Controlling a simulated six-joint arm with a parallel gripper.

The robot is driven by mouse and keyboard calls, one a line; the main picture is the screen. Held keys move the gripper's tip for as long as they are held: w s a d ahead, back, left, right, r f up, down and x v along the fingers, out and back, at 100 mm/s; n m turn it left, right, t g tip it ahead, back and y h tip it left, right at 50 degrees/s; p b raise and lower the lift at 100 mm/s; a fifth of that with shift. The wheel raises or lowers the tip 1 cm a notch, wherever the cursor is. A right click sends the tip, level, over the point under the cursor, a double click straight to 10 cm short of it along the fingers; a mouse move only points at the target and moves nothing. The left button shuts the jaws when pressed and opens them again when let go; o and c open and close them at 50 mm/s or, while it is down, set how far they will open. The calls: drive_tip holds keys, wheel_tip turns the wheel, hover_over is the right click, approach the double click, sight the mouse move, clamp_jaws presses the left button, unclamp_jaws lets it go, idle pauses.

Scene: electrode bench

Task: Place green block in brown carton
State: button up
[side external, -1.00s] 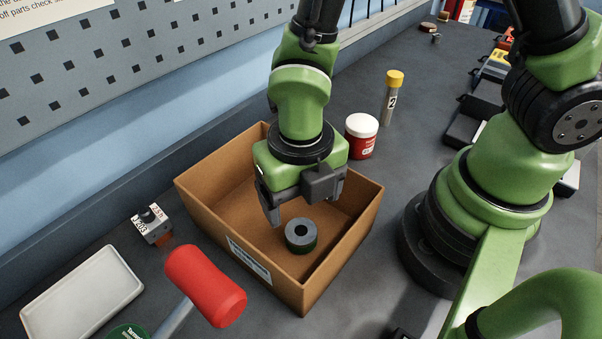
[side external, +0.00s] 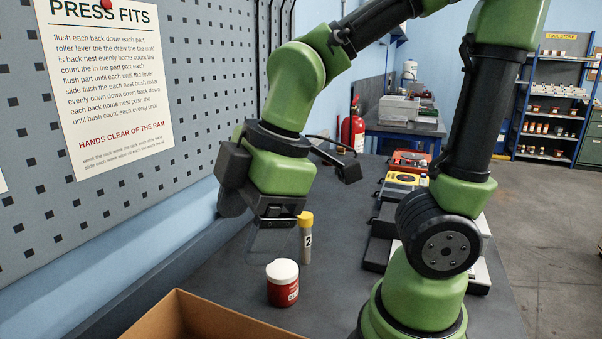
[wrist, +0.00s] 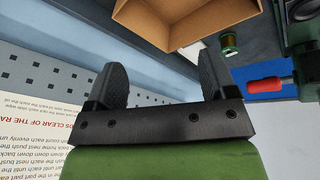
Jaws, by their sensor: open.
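The brown carton (side external: 185,315) shows only as its rim and part of an inner wall at the bottom of the side external view. In the wrist view the carton (wrist: 175,42) is at the top, cut off by the frame edge, and the part of its inside that shows is bare. I cannot make out a green block in either current view; much of the carton's inside is hidden. My gripper (side external: 270,240) is above and behind the carton. Its two fingers stand apart with nothing between them in the wrist view (wrist: 163,78).
A red jar with a white lid (side external: 283,283) and a yellow-capped tube (side external: 305,240) stand behind the carton. A green spool (wrist: 230,42) and a red mallet head (wrist: 265,85) lie beside the carton. A pegboard wall (side external: 200,110) is close on the left.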

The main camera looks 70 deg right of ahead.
drive_tip(key=s+d+r+m+t, duration=0.3)
drive_tip(key=s+d+r+m, duration=0.1)
drive_tip(key=m, duration=1.1)
drive_tip(key=shift+v, duration=0.85)
